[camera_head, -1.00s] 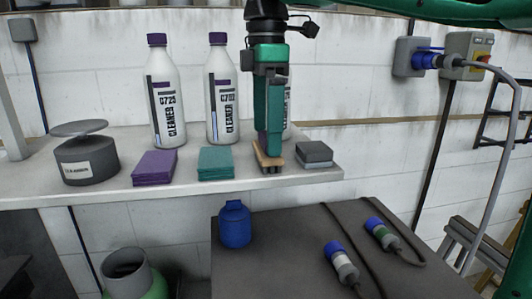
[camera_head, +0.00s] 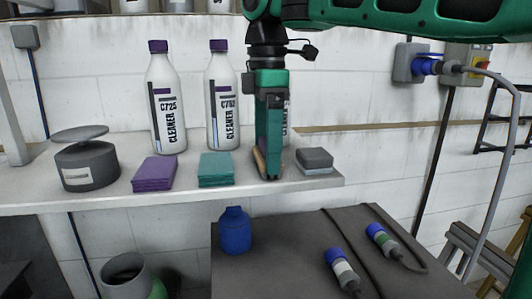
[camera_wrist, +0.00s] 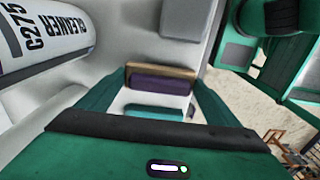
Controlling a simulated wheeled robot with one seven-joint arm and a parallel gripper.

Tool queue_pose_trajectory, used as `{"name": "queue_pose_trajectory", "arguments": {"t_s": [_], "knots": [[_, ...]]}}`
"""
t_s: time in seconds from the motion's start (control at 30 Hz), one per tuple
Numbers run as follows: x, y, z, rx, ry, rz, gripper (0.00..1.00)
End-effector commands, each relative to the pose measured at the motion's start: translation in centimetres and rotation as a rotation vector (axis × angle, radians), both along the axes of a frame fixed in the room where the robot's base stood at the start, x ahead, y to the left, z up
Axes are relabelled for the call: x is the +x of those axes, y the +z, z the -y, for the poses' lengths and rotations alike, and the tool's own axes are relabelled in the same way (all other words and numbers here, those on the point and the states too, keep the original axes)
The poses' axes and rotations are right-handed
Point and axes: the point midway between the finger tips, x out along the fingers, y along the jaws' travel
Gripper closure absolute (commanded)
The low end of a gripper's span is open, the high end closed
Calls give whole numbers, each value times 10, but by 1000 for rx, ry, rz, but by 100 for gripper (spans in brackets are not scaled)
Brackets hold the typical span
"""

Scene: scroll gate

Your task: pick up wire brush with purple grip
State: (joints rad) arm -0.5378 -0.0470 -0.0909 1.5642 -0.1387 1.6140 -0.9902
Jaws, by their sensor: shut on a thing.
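My gripper (camera_head: 267,175) points down at the shelf's front edge, between the teal pads and the grey block. In the wrist view my gripper (camera_wrist: 161,88) has its two green fingers on either side of the wire brush (camera_wrist: 161,84), which shows a purple grip and a tan wooden strip. The gripper is shut on it. In the head view only a thin tan edge of the wire brush (camera_head: 258,163) shows beside the fingers; its bristles are hidden. Whether the brush touches the shelf I cannot tell.
On the shelf (camera_head: 100,199) stand purple pads (camera_head: 154,174), teal pads (camera_head: 216,169), a grey block (camera_head: 315,161), a grey tin (camera_head: 86,166) and cleaner bottles (camera_head: 165,100), one behind my gripper. Below are a dark top with a blue bottle (camera_head: 235,231) and plugs (camera_head: 341,265).

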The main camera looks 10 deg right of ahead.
Motion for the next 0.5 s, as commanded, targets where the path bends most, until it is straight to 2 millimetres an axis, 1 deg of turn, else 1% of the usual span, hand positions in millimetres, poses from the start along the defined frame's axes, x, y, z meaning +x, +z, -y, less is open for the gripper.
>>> {"name": "queue_pose_trajectory", "arguments": {"t_s": [0.17, 0.27, 0.37, 0.4, 0.5], "knots": [[1, 7, 0, 0, 1, 3, 39], [0, 17, 0, 0, 2, 3, 39], [1, 33, 0, -1, -1, 6, 39], [1, 43, 1, -1, -1, 6, 39], [-17, 55, -20, -1, 6, 5, 39]]}}
